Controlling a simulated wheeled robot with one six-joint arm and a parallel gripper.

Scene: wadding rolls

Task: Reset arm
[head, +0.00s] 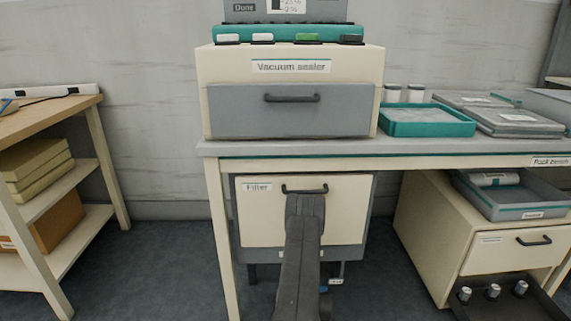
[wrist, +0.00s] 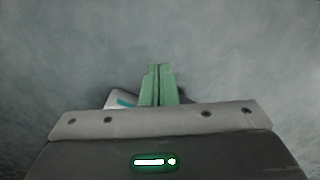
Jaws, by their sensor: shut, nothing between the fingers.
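My gripper (wrist: 159,72) shows in the wrist view with its two green fingers together and nothing between them. Behind the fingers is a blurred grey-blue surface. In the head view my dark arm rises from the bottom centre in front of the cream Filler cabinet (head: 260,216) under the bench. The gripper itself cannot be made out in the head view. A small white thing with a teal stripe (wrist: 120,101) shows just left of the fingers in the wrist view; I cannot tell what it is.
The vacuum sealer (head: 225,78) stands on the pack bench (head: 290,150), its grey drawer shut. A teal tray (head: 428,131) is to its right. A wooden shelf (head: 104,165) stands left, with open floor between.

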